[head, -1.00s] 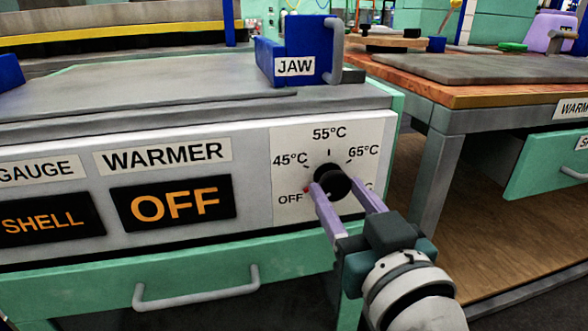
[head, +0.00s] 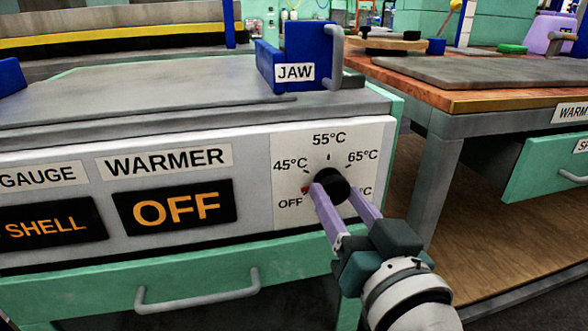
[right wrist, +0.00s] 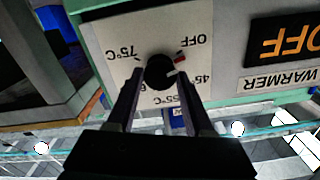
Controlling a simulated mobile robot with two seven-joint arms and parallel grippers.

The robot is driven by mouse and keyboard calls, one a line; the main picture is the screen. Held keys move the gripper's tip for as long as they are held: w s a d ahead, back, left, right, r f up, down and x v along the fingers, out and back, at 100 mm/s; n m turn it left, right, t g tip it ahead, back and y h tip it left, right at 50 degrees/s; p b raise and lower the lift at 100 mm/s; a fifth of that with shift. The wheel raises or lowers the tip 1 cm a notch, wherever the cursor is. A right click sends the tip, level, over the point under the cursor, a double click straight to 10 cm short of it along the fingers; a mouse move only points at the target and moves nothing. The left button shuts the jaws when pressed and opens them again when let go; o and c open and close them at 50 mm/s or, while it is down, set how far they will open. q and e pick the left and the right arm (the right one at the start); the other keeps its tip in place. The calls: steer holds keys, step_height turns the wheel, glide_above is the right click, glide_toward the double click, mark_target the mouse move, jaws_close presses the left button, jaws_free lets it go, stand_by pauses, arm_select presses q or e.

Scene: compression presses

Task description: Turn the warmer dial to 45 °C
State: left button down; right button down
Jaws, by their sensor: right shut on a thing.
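The warmer dial (head: 334,181) is a round black knob on a white plate on the press front. The plate is marked OFF, 45°C, 55°C and 65°C, with one label mostly hidden behind my fingers. In the right wrist view the dial (right wrist: 158,71) appears upside down, and that label reads 75°C. A red mark sits at the dial's OFF side. The warmer display (head: 176,207) reads OFF in orange. My right gripper (head: 334,192) is shut on the dial, one lilac finger on each side. My left gripper is out of view.
A green drawer with a grey handle (head: 198,293) is below the panel. A blue jaw block (head: 308,55) stands on the press top. A wooden-topped bench (head: 490,97) stands at the right, with a gap between it and the press.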

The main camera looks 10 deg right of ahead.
steer(key=m, duration=0.4)
steer(key=shift+m+p, duration=0.3)
steer(key=shift+m, duration=2)
steer(key=shift+c, duration=1.4)
jaws_free()
steer(key=s+p, duration=0.2)
steer(key=s, duration=0.8)
steer(key=shift+d, duration=0.15)
